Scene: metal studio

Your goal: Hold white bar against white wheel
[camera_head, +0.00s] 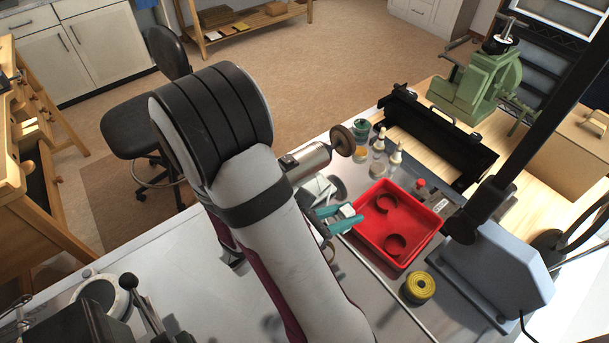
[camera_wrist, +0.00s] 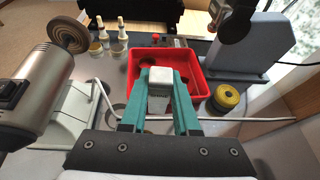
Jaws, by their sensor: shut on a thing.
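My gripper (camera_head: 345,216) has teal fingers and is shut on a small white bar (camera_wrist: 159,76). The bar's pale end shows between the fingertips in the wrist view, and the rest is partly hidden by the fingers. A round buffing wheel (camera_wrist: 68,33) sits on the end of a silver motor (camera_wrist: 38,88) at the left of the wrist view. It looks brownish rather than white, and also shows in the head view (camera_head: 343,140). The bar is to the right of the wheel and apart from it. My arm hides part of the motor in the head view.
A red tray (camera_head: 433,222) with curved pieces lies just beyond the gripper. A yellow roll (camera_head: 419,287) is right of it. Small bottles (camera_head: 396,155) and jars stand behind the tray. A white cable (camera_wrist: 245,119) crosses the bench. A grey-blue machine (camera_head: 500,262) stands at right.

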